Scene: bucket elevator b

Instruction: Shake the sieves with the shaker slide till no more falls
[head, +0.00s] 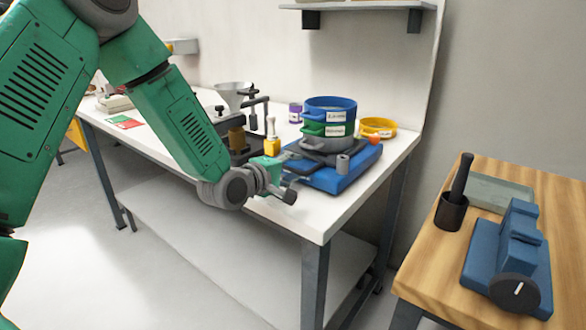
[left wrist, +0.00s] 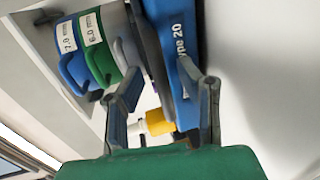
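The blue sieve (head: 331,107) sits on the green sieve (head: 326,129) above a grey pan (head: 318,144), stacked upright. They stand over the blue shaker base (head: 338,180), with a dark slide between. A grey knob (head: 343,164) is at the front. In the left wrist view the blue sieve (left wrist: 70,55), green sieve (left wrist: 98,50) and blue base (left wrist: 182,50) appear sideways. My left gripper (head: 289,160) is at the base's left end; its fingers (left wrist: 163,92) are spread, with the slide and base edge ahead between them. Contact is unclear. My right gripper is out of view.
A yellow brush (head: 272,144), also in the left wrist view (left wrist: 157,121), stands by the gripper. A yellow sieve (head: 378,128) and purple jar (head: 295,113) are behind. A funnel stand (head: 235,95) is left. A wooden table (head: 430,260) stands right.

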